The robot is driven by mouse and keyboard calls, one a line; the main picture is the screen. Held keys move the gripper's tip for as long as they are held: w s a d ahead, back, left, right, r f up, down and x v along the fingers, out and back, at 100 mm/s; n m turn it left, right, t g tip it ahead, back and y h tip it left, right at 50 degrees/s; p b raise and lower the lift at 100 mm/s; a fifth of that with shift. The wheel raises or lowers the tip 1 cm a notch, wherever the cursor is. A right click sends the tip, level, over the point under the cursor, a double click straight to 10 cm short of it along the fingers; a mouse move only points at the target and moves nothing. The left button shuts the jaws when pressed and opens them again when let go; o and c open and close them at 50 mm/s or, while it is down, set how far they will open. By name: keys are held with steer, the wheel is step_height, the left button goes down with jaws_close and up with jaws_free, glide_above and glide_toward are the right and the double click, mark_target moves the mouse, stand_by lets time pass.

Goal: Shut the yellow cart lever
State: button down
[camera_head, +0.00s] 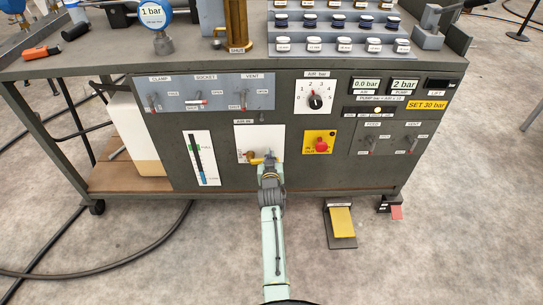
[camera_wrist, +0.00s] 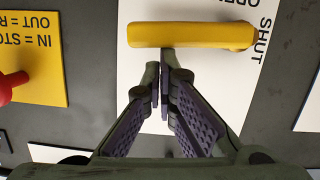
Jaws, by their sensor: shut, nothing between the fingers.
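The yellow cart lever (camera_head: 257,160) is on a white plate (camera_head: 246,143) on the cart's front panel. In the wrist view the lever (camera_wrist: 190,34) lies across the picture as a long bar near the top. Its plate there carries the words OPEN, partly cut off, and SHUT near the lever's right end. My gripper (camera_wrist: 164,62) is shut and empty, with its fingertips at the lever's lower edge near the middle. I cannot tell whether they touch it. In the head view my gripper (camera_head: 269,164) covers part of the plate and the lever's right end.
A red button (camera_head: 321,145) on a yellow plate sits right of the lever; it also shows in the wrist view (camera_wrist: 10,85). A white gauge strip (camera_head: 201,158) is left of it. A yellow pedal (camera_head: 341,222) stands on the floor. A dark hose (camera_head: 100,270) lies at left.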

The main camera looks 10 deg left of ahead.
steer(key=shift+d+f, duration=0.15)
steer(key=shift+f, duration=0.15)
stand_by(0.5)
